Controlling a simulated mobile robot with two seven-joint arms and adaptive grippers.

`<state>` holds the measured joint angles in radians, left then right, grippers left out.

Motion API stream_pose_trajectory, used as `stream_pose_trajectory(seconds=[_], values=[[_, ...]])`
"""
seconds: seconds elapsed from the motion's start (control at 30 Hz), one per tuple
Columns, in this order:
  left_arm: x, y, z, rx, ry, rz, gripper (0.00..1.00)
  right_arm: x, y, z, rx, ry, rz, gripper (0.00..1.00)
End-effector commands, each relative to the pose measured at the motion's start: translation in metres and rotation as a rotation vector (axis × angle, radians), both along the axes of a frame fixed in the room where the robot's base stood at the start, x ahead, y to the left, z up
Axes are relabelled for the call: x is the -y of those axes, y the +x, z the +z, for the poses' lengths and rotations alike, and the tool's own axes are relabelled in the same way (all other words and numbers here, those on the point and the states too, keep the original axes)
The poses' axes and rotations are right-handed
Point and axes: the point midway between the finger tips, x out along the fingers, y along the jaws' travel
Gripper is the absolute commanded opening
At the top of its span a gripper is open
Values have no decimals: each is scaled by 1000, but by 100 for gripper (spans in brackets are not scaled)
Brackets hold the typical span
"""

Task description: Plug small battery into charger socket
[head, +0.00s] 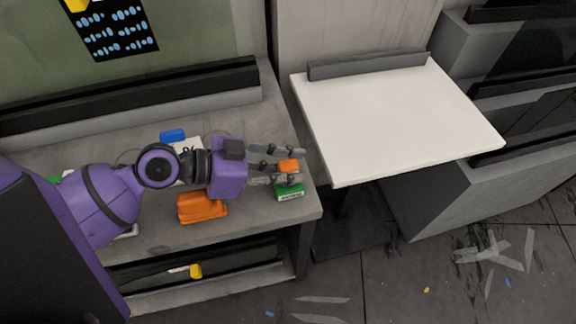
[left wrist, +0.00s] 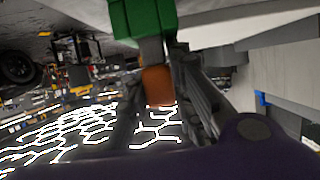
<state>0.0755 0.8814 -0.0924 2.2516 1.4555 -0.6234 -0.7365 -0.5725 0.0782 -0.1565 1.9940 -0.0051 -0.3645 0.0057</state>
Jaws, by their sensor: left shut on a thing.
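My left gripper (head: 287,171) reaches in over the right end of the grey workbench and is shut on a small orange block, which appears to be the small battery (head: 288,166). In the left wrist view the orange block (left wrist: 158,86) sits between the two fingers. A green block with a white label (head: 290,192) is right by the fingertips; in the left wrist view it (left wrist: 138,18) lies just beyond them, with a grey piece between it and the orange. I cannot tell whether the two are joined, or if the green block is the charger. My right gripper is not in view.
A larger orange object (head: 201,207) lies on the workbench (head: 255,225) below my forearm. A blue object (head: 172,136) lies farther back. A white table (head: 405,115) with a clear top stands to the right. A yellow item (head: 196,271) is on the shelf below.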

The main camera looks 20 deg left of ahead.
Motion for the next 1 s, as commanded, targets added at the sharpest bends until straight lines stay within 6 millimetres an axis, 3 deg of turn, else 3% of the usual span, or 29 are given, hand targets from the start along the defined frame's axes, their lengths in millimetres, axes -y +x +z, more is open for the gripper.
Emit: stream_pose_trajectory(seconds=[0.03,0.07,0.2,0.7,1.0], values=[[0,0,-3,-3,0,0,0,0,-1,-2,-2,0,0,40],[0,0,-2,-2,1,-1,25,0,0,-2,-1,1,1,40],[-1,0,-2,-3,3,0,43,0,0,-2,-3,1,1,40],[-4,-2,-3,-7,5,1,43,0,-2,-2,-5,-1,1,40],[-42,-28,16,-9,5,3,43,0,-2,-2,-4,0,0,40]])
